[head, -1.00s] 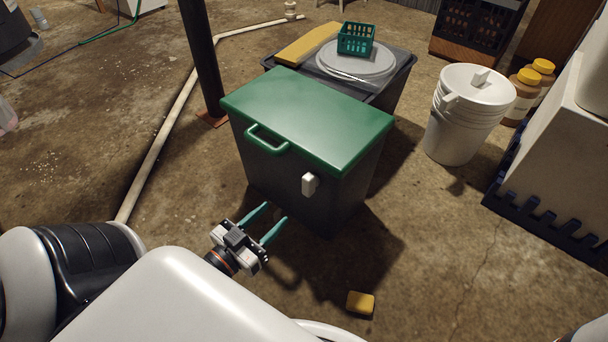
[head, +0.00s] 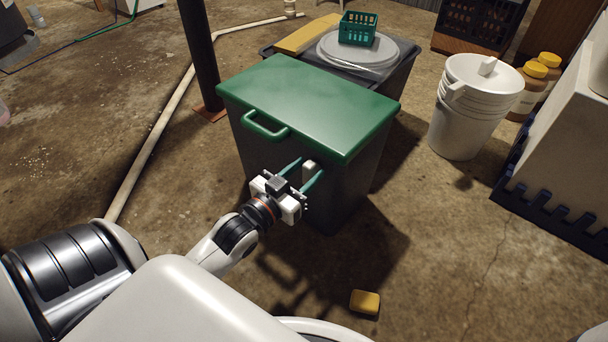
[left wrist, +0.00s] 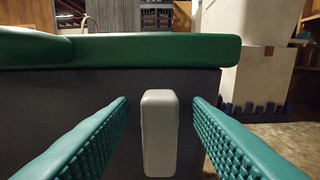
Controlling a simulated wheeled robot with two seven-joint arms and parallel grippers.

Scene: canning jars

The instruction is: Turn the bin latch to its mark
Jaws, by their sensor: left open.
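The bin (head: 264,165) is dark grey with a closed green lid (head: 310,105) and a green handle on its front. The latch (head: 310,167) is a small pale block on the bin's front, below the lid edge. In the left wrist view the latch (left wrist: 160,132) stands upright, longer than wide. My left gripper (head: 302,174) is open with its teal fingers on either side of the latch; gaps show between each finger and it. I cannot make out a mark on the bin. My right gripper is not in view.
A grey tote (head: 400,88) with white lids and a green basket stands behind the bin. A white bucket (head: 455,125) stands to the right. A yellow block (head: 365,302) lies on the floor in front. A black post (head: 199,60) rises at the left.

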